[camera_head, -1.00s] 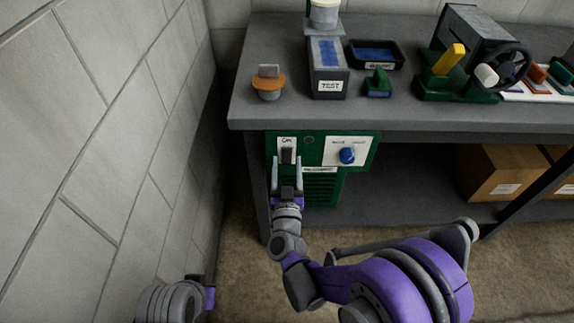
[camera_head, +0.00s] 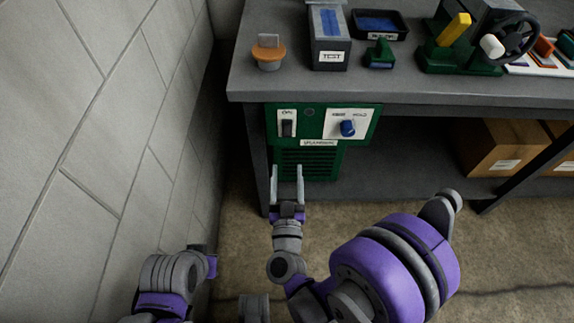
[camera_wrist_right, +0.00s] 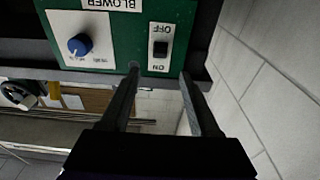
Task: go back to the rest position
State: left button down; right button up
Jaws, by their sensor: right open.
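My right gripper (camera_head: 287,184) is open and empty, just below and in front of the green control panel under the bench. Its two fingers also show in the right wrist view (camera_wrist_right: 158,75), apart, with the panel beyond them. The green panel (camera_head: 311,112) carries a black rocker switch (camera_head: 287,128) and a blue knob (camera_head: 347,128). In the right wrist view the switch (camera_wrist_right: 160,49) and the knob (camera_wrist_right: 79,44) appear upside down, and the fingers look clear of the switch. My left arm shows at the lower left; its gripper fingers are not visible.
The grey bench (camera_head: 420,91) holds an orange-topped piece (camera_head: 268,52), a TEST box (camera_head: 330,57), a black tray (camera_head: 378,25) and a green machine (camera_head: 460,61). A block wall (camera_head: 110,120) stands close on the left. Cardboard boxes (camera_head: 500,146) sit on the lower shelf.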

jog(key=shift+r, duration=0.1)
dwell(0.4)
jog(key=s+d+f+g, duration=0.3)
jog(key=s+d+g, duration=0.5)
jog(key=s+d, duration=0.15)
jog(key=s+d+f+g, duration=0.2)
jog(key=s+d+g, duration=0.55)
jog(key=s, duration=0.25)
pick_arm(q)
notch_tip(320, 180, up, 24)
jog(key=w+t+p, duration=0.1)
jog(key=p, duration=2)
jog(key=shift+w, duration=0.25)
pick_arm(e)
notch_tip(320, 180, up, 24)
jog(key=w+t, duration=0.1)
jog(key=shift+w+d+f, duration=0.2)
jog(key=shift+w+d, duration=0.1)
jog(key=shift+d, duration=0.05)
jog(key=shift+t, duration=0.25)
